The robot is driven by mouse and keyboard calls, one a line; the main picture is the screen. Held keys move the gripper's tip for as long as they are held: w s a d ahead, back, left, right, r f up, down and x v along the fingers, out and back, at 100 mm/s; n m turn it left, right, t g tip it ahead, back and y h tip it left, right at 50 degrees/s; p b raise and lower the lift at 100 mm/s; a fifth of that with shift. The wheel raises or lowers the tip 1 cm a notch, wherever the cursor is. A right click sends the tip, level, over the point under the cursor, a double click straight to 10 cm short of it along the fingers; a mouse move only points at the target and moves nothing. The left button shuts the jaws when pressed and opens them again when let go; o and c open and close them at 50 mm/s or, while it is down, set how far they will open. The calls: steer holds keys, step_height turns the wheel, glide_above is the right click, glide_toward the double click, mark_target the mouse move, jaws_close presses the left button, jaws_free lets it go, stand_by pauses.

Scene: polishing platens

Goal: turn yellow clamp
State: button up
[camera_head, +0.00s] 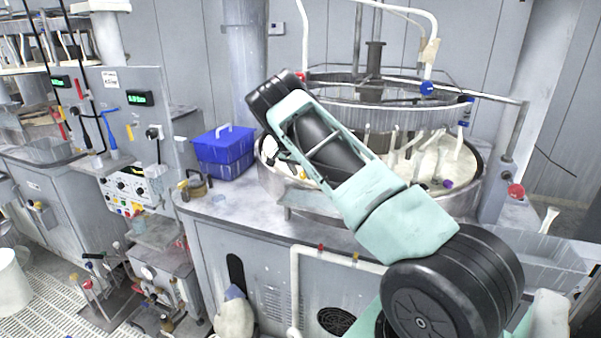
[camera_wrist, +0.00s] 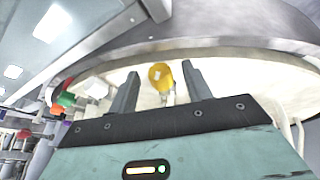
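In the wrist view, the yellow clamp (camera_wrist: 161,76) is a small rounded yellow piece with a pale patch on its face. It sits over the pale platen surface (camera_wrist: 215,75), with a whitish piece under it. My gripper (camera_wrist: 160,69) is open, with one dark finger on each side of the clamp. I see gaps between the clamp and both fingers, but how far it is beyond the tips is hard to tell. In the head view, my arm hides the clamp and most of the gripper over the left part of the round machine (camera_head: 345,222).
The machine's metal rim (camera_wrist: 225,43) curves close beyond the clamp. White, orange and green parts (camera_wrist: 66,99) lie left of the gripper. In the head view, a blue bin (camera_head: 224,150) and a brass ring (camera_head: 196,187) stand on the worktop left of the machine.

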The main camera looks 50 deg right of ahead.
steer(key=b+v, duration=0.6)
steer(key=v, duration=1.1)
steer(key=shift+r, duration=0.25)
